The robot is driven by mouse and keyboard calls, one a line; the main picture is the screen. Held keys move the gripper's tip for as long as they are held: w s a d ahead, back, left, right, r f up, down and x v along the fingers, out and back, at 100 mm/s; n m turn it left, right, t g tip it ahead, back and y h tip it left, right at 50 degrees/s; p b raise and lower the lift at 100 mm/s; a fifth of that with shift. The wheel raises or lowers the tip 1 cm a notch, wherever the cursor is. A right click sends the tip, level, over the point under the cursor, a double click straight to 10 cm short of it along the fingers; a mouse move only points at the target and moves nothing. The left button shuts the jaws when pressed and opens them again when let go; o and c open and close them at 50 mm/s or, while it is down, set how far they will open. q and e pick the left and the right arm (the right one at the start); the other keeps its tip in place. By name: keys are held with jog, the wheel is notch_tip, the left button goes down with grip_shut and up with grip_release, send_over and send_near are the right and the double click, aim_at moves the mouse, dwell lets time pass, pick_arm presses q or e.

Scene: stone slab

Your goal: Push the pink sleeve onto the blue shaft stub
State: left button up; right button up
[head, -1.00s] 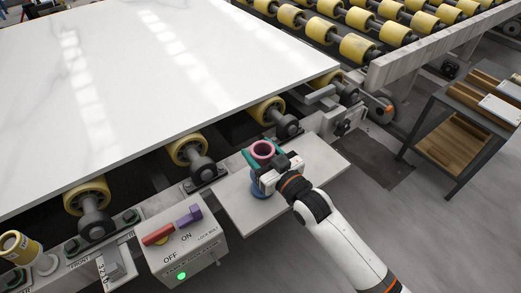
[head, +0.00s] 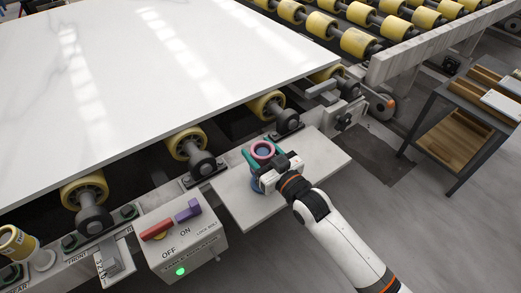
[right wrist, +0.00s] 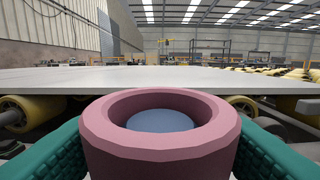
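The pink sleeve (head: 262,149) is an open ring, held upright between the teal fingers of my right gripper (head: 262,160). The right gripper is shut on it from both sides, and the sleeve also shows between the fingers in the right wrist view (right wrist: 160,153). The blue shaft stub (head: 256,187) stands on the grey plate, its lower part showing below the gripper. Its blue top (right wrist: 162,120) shows inside the sleeve's bore in the right wrist view, below the rim. The sleeve is around or directly above the stub; its lower edge is hidden. My left gripper is not in view.
A grey plate (head: 318,163) lies under the stub, with bare room to its right. A control box (head: 183,243) with red and purple switches and a green light stands left. A white slab (head: 150,70) on yellow rollers lies behind. A shelf cart (head: 455,135) is at right.

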jog(key=o, duration=0.5)
jog(key=v, duration=1.2)
